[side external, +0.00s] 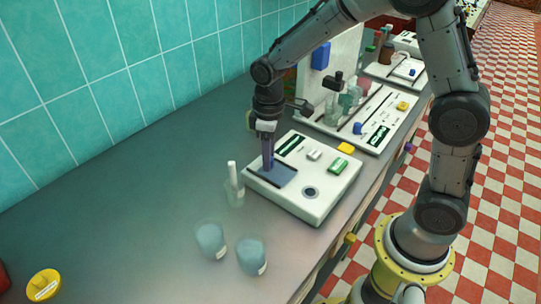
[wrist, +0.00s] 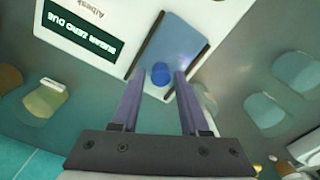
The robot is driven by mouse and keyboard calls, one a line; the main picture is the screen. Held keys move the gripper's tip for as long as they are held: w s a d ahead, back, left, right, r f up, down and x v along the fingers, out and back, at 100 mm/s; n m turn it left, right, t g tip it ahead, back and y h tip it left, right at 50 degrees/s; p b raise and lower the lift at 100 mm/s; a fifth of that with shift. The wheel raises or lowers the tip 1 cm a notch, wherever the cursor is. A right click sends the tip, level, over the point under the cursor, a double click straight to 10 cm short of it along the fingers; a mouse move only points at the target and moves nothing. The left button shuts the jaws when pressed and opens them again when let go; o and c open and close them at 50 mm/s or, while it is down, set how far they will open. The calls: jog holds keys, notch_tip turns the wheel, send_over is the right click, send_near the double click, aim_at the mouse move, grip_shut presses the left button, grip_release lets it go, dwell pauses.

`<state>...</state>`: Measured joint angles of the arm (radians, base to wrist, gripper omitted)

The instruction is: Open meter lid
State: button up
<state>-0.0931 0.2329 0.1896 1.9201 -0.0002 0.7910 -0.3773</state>
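The meter (side external: 316,205) is a white box on the grey counter, with a dark blue sliding lid (side external: 284,177) on its near left part. In the wrist view the lid (wrist: 176,42) lies between two dark rails and covers what is under it. A round blue knob (wrist: 160,74) stands at the lid's end. My gripper (side external: 268,165) points down over the lid. In the wrist view my gripper (wrist: 157,80) is open, one purple finger on each side of the knob, with gaps showing between. Whether the fingers reach the knob's height is unclear.
A beaker with a white rod (side external: 235,188) stands close to the meter's left. Two blue-grey jars (side external: 211,240) (side external: 252,256) stand in front. Another white device (side external: 372,118) with bottles is behind. A yellow-lidded item (side external: 43,285) is far left; counter between is clear.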

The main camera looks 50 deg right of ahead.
jog(key=shift+o, duration=0.8)
jog(key=shift+s+f, duration=0.1)
notch_tip(320, 180, up, 14)
notch_tip(320, 180, up, 5)
jog(key=t, duration=0.1)
send_over(284, 170)
jog(key=s+d+r+m+t, duration=0.1)
jog(key=s+m+t, duration=0.1)
jog(key=s, duration=0.6)
jog(key=s+d+f+m+t, duration=0.1)
jog(key=s+f+m+t, duration=0.1)
jog(key=s+f, duration=0.4)
jog(key=s+m, duration=0.1)
jog(key=s, duration=0.2)
jog(key=shift+t, duration=0.3)
